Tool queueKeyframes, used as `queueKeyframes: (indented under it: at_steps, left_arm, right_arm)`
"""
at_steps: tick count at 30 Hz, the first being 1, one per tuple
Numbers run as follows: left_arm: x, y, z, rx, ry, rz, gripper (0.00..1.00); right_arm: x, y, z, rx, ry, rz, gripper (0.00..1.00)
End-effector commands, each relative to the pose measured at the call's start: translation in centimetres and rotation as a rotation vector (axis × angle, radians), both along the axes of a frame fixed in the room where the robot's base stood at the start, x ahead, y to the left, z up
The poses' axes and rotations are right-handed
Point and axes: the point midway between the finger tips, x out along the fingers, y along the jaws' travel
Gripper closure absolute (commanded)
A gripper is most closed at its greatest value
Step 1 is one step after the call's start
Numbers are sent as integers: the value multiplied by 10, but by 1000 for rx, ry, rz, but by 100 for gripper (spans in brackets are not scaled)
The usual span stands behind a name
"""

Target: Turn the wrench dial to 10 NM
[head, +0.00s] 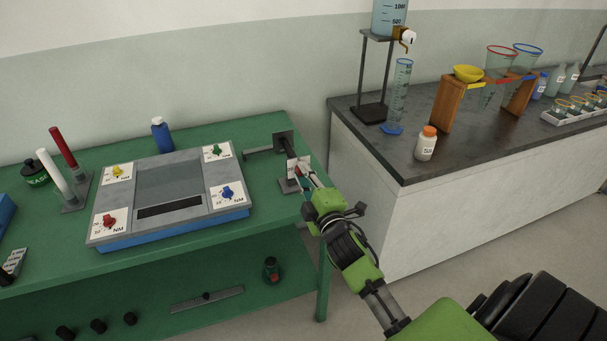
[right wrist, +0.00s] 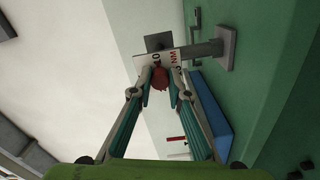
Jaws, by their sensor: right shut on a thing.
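The wrench dial is a small white plate (head: 292,168) with a red knob, on a grey stand at the right end of the green bench. In the right wrist view the plate (right wrist: 146,64) shows "40" and "NM", seen sideways. Its red knob (right wrist: 160,79) is between my right gripper's fingertips. My right gripper (head: 304,177) reaches the dial from the front right and is shut on the red knob. The fingers hide part of the knob, and I cannot read its setting. My left gripper is not in view.
A grey console (head: 170,179) with yellow, green, red and blue NM dials lies left of the wrench dial. A blue bottle (head: 161,134) stands behind it. A dark-topped counter (head: 471,151) with glassware and a white bottle (head: 426,146) is on the right.

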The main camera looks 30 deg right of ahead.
Motion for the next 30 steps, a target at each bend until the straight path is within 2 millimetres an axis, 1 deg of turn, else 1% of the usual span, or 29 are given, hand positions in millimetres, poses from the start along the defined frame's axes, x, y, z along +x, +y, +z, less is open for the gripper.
queueKeyframes:
  at_steps: [10,11,12,13,24,26,30]
  left_arm:
    - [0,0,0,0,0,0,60]
    - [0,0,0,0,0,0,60]
    - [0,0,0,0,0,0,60]
    - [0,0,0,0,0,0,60]
    - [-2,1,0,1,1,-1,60]
    - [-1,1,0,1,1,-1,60]
    - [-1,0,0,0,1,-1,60]
  right_arm:
    - [0,0,-1,2,1,-1,100]
    - [0,0,-1,2,1,-1,81]
    - [0,0,-1,2,1,-1,71]
    - [0,0,-1,2,1,-1,67]
    - [-2,0,-1,1,1,0,67]
    - [-6,1,-1,2,2,0,67]
    - [-24,6,-2,4,2,0,67]
